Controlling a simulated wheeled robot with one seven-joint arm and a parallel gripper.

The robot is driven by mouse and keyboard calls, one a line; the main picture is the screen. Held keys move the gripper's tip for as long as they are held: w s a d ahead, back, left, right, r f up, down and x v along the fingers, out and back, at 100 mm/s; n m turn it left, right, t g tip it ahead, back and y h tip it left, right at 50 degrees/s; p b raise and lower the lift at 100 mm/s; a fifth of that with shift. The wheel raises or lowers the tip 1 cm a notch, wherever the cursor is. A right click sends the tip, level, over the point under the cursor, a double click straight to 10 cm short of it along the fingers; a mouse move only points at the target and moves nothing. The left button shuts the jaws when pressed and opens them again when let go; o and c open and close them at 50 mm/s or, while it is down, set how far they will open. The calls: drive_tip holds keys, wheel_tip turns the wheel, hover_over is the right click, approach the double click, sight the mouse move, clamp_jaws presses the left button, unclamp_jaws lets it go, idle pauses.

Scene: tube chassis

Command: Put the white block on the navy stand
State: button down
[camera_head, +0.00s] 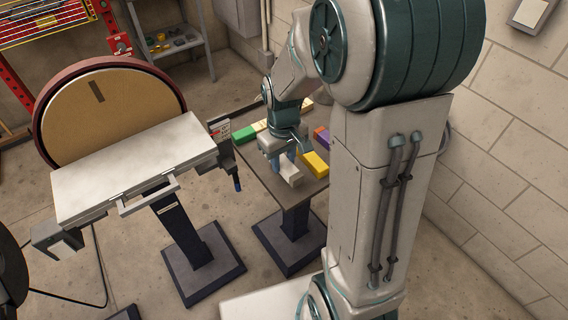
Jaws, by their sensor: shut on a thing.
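The white block (290,173) is near the front edge of a grey-topped table, under my gripper (281,158). My gripper points down and is shut on the white block. I cannot tell whether the block touches the tabletop or is held just above it. A small blue-grey piece shows beside the block and may be part of my fingers. I cannot pick out a separate navy stand with certainty; the table itself has a dark navy pedestal and base (284,245).
On the table (262,180) lie a green block (244,135), a yellow block (315,164) and a purple block (321,136), close around my gripper. A disc sander with a white worktable (135,165) stands to the left. A wall is on the right.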

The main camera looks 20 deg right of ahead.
sight(284, 161)
drive_tip(key=shift+f, duration=1.2)
drive_tip(key=shift+f, duration=0.1)
drive_tip(key=shift+f, duration=0.15)
drive_tip(key=c, duration=1.1)
unclamp_jaws()
drive_tip(key=shift+o, duration=0.2)
drive_tip(key=shift+r, duration=0.2)
wheel_tip(284, 161, up, 11)
drive_tip(key=shift+r, duration=0.1)
drive_tip(key=s+r+m+t, duration=0.2)
drive_tip(key=s+m, duration=0.1)
drive_tip(key=s, duration=0.9)
drive_tip(key=shift+s+a+r+m+t+p, duration=0.15)
drive_tip(key=shift+s+r+m+t+p, duration=0.15)
drive_tip(key=shift+s+r+m+t, duration=0.1)
